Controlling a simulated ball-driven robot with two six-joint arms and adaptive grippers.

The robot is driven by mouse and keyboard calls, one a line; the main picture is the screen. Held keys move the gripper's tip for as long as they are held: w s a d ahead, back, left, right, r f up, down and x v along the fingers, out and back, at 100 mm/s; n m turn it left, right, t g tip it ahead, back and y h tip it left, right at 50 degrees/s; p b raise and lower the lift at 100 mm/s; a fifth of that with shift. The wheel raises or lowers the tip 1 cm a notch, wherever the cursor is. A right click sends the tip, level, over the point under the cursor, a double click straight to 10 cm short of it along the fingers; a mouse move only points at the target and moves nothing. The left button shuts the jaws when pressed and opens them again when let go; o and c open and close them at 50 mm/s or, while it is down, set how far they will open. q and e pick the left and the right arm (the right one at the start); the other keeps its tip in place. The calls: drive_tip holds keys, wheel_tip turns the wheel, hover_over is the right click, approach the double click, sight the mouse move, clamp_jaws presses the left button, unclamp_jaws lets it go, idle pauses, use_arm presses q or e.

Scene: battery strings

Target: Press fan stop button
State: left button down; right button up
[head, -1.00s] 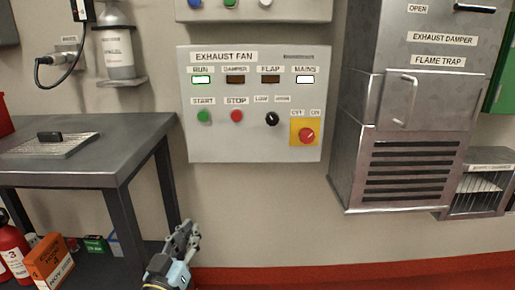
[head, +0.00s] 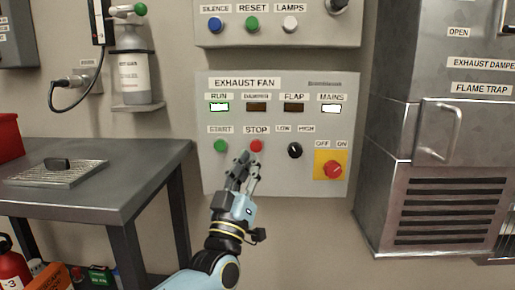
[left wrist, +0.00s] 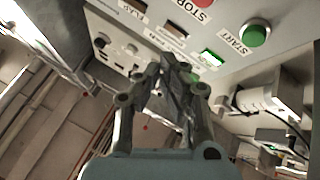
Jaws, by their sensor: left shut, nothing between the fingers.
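The exhaust fan panel (head: 282,180) is a grey box on the wall. Its red stop button (head: 256,146) sits under the STOP label, right of the green start button (head: 221,146). In the left wrist view the start button (left wrist: 254,34) is at the upper right and the red stop button (left wrist: 203,3) is cut by the top edge. The RUN and MAINS lamps are lit. My left gripper (head: 245,158) is shut and empty, its fingertips just below and left of the stop button in the picture. I cannot tell whether they touch it. My right gripper is not in view.
A selector knob (head: 295,150) and a red rotary switch on a yellow plate (head: 333,169) are right of the stop button. Another panel (head: 276,38) is above. A metal table (head: 100,190) stands left; a steel cabinet (head: 437,150) stands right.

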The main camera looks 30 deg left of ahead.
sight(256, 146)
use_arm(q)
drive_tip(key=w+a+b, duration=0.3)
drive_tip(key=w+a, duration=0.1)
drive_tip(key=w, duration=0.3)
drive_tip(key=shift+w+a+b, duration=0.25)
drive_tip(key=shift+a+b, duration=0.05)
drive_tip(key=shift+b, duration=0.05)
idle(0.7)
idle(0.4)
